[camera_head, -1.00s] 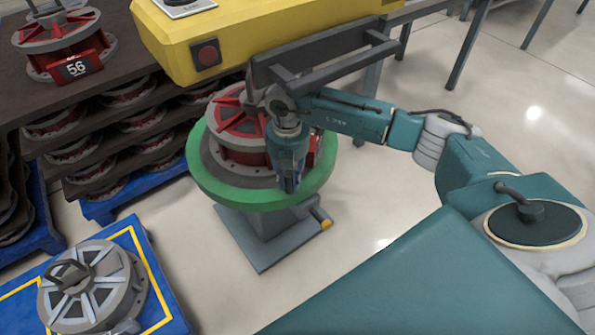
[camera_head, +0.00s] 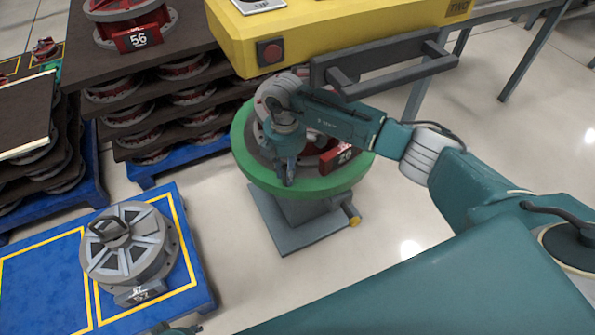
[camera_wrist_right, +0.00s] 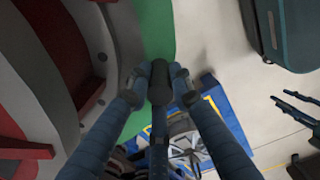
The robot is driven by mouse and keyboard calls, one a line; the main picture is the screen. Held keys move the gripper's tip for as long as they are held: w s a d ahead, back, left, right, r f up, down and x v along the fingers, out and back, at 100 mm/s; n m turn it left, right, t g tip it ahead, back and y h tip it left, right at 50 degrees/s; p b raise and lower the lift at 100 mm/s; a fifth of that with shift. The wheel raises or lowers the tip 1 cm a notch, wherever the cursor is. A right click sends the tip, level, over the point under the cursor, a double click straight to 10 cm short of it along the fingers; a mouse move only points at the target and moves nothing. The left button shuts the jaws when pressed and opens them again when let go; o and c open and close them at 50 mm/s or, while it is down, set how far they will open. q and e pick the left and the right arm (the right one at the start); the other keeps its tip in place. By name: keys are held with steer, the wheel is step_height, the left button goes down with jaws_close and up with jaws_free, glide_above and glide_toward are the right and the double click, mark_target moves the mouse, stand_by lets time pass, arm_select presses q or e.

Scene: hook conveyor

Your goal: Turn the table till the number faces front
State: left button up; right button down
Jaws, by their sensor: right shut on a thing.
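The round green turntable (camera_head: 248,173) stands on a grey pedestal and carries a red and grey round part (camera_head: 306,161). A red plate with the number 26 (camera_head: 344,156) shows at the right of the part's front side, partly behind my arm. My right gripper (camera_head: 288,181) reaches down at the turntable's near edge. In the right wrist view, its fingers (camera_wrist_right: 160,82) are shut on a dark, rounded handle (camera_wrist_right: 160,92) beside the green rim. How the handle joins the table is hidden. My left gripper's fingers are not visible.
A yellow hoist body with a dark handle bar (camera_head: 385,65) hangs behind and above the turntable. A blue pallet (camera_head: 45,275) with a grey round part (camera_head: 130,245) lies at the lower left. Stacked racks with red parts (camera_head: 140,100) stand behind. The floor right of the pedestal is clear.

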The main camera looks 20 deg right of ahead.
steer(key=shift+w+a+r+m, duration=0.1)
steer(key=shift+w+a+m, duration=0.4)
steer(key=shift+w+a, duration=0.4)
steer(key=shift+s+a, duration=0.1)
steer(key=shift+a, duration=0.05)
steer(key=c, duration=1.5)
jaws_free()
steer(key=shift+a, duration=0.1)
steer(key=shift+c, duration=0.2)
step_height(320, 180, up, 12)
